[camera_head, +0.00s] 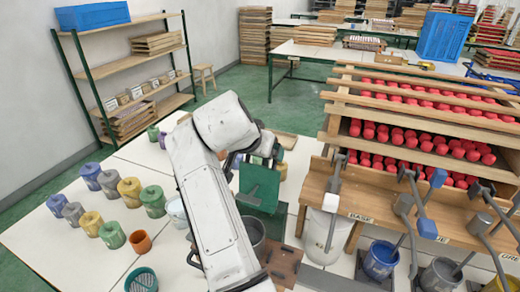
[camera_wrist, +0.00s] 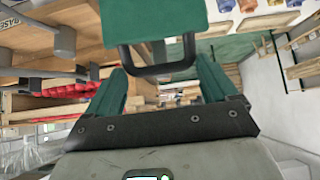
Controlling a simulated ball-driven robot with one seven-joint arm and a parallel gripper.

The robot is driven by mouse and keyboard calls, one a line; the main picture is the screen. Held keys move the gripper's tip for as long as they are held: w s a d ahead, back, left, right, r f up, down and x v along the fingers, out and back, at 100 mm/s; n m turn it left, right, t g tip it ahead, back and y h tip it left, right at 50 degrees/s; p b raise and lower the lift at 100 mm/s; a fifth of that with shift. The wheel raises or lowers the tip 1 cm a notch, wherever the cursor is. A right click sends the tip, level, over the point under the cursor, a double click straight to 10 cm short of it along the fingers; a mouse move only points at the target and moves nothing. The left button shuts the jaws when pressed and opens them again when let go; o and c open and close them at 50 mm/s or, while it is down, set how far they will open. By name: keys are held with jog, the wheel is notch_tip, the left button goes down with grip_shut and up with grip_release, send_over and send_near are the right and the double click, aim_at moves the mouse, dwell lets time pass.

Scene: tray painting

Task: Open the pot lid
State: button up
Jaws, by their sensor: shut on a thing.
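My gripper (camera_wrist: 158,70) is shut on the dark handle of a flat green plate (camera_wrist: 152,20). I take this plate to be the pot lid, though I cannot be sure. In the head view the green plate (camera_head: 261,186) hangs tilted steeply beside my white arm, above the table. A grey pot (camera_head: 254,236) stands below it, partly hidden by my arm; its top looks open. In the head view my arm hides most of the gripper.
Several coloured pots (camera_head: 113,235) stand on the white table at the left, with an orange cup (camera_head: 140,242). At the right is a wooden rack (camera_head: 350,110) with red pieces, and hanging ladles and buckets (camera_head: 382,262). A brown wooden block (camera_head: 283,263) lies near the grey pot.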

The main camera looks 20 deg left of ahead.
jog(key=shift+w+d+r, duration=0.2)
jog(key=shift+w+d, duration=0.05)
jog(key=shift+w, duration=0.05)
jog(key=o, duration=1.2)
jog(key=shift+w, duration=0.1)
jog(key=shift+c, duration=0.2)
jog(key=shift+o, duration=0.3)
jog(key=shift+w+d+f, duration=0.1)
jog(key=shift+f, duration=0.05)
jog(key=shift+s+a, duration=0.2)
jog(key=shift+s, duration=0.2)
jog(key=b+v, duration=0.2)
jog(key=v, duration=0.8)
jog(key=shift+b, duration=0.4)
